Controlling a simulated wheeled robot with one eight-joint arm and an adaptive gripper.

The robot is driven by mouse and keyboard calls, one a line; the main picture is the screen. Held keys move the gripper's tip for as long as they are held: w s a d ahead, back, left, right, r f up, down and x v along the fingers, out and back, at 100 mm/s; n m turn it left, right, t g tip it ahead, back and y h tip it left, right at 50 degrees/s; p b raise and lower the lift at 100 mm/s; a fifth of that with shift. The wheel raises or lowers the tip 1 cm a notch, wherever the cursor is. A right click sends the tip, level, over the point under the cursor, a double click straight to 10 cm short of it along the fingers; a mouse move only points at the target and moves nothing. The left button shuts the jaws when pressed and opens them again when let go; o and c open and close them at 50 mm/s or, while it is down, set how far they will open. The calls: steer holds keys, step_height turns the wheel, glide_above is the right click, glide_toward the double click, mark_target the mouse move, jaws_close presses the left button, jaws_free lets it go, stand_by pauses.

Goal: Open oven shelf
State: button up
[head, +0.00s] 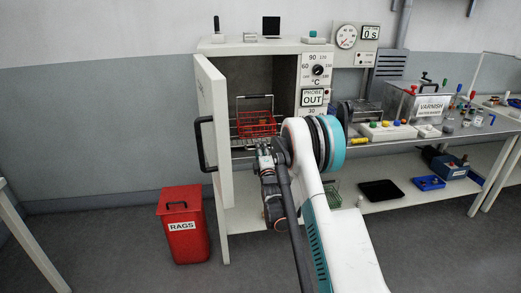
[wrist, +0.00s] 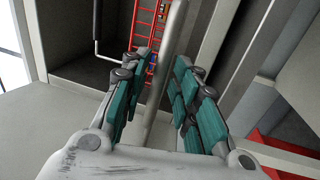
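The white oven (head: 262,47) stands with its door (head: 215,130) swung open to the left. Inside, a wire shelf (head: 241,142) carries a red wire basket (head: 256,122). My gripper (head: 264,152) is at the oven's opening, just below and in front of the basket. In the wrist view my gripper (wrist: 164,68) has its teal-padded fingers apart. A pale grey bar (wrist: 168,50) runs between them, seemingly the shelf's front part, with gaps on both sides. The red basket (wrist: 148,25) shows beyond the left finger. My arm hides part of the oven's lower right.
The door's black handle (head: 200,143) sticks out to the left. A red rags bin (head: 183,222) stands on the floor beside the door. A bench (head: 425,140) with a varnish box (head: 428,106) and several small items is at the right.

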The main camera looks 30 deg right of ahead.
steer(key=v, duration=0.7)
steer(key=shift+s, duration=0.25)
steer(key=shift+a+f, duration=0.1)
stand_by(0.4)
